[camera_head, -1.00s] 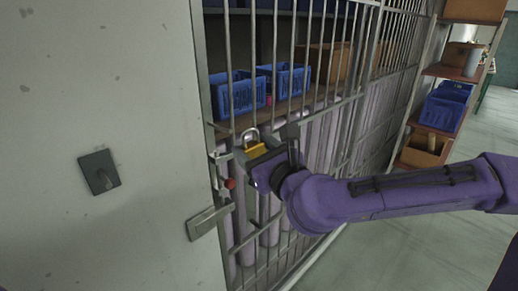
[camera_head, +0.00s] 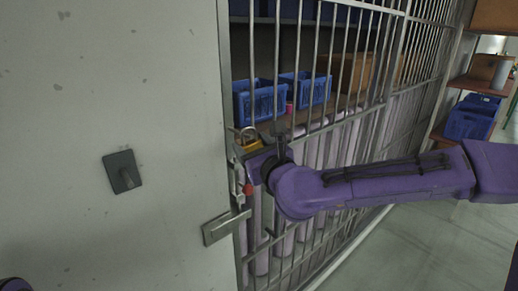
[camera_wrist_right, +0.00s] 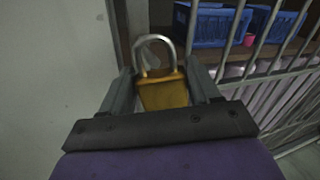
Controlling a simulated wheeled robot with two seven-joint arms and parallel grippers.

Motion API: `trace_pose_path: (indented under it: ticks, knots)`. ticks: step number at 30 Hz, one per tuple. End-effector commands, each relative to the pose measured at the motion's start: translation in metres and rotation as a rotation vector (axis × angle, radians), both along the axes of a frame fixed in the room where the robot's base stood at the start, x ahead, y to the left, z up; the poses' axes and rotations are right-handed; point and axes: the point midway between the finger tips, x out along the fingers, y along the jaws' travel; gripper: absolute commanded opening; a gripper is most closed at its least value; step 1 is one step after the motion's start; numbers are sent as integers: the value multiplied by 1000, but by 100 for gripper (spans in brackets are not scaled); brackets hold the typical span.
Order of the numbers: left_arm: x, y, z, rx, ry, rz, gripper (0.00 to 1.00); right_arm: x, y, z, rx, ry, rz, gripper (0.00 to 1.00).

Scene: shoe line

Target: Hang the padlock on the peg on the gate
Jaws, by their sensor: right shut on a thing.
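The padlock (camera_head: 251,144) has a brass body and a grey shackle. My right gripper (camera_head: 252,146) is shut on its body, one finger on each side, with the shackle up. In the right wrist view the padlock (camera_wrist_right: 163,92) sits between the fingertips (camera_wrist_right: 164,90). The barred gate (camera_head: 277,100) is behind it, and the padlock is by the gate's left edge post. Below the padlock a small red-tipped part (camera_head: 248,190) shows at the gate edge; I cannot tell whether it is the peg. My left gripper is out of view.
A pale panel (camera_head: 90,80) left of the gate carries a dark plate (camera_head: 122,172) with a short projecting piece. A metal latch plate (camera_head: 226,228) lies low at the gate edge. Blue crates (camera_head: 260,102) stand behind the bars. Floor on the right is clear.

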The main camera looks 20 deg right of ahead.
Motion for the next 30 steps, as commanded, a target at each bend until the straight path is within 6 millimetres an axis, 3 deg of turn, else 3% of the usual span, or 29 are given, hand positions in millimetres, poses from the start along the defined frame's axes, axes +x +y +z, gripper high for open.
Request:
trace_pose_path:
  ticks: [6,12,30]
  knots:
    - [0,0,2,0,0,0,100,15,6,0,-2,0,0,23]
    - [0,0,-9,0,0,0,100,25,9,-9,1,-1,-1,23]
    - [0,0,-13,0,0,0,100,28,10,-10,0,-1,0,23]
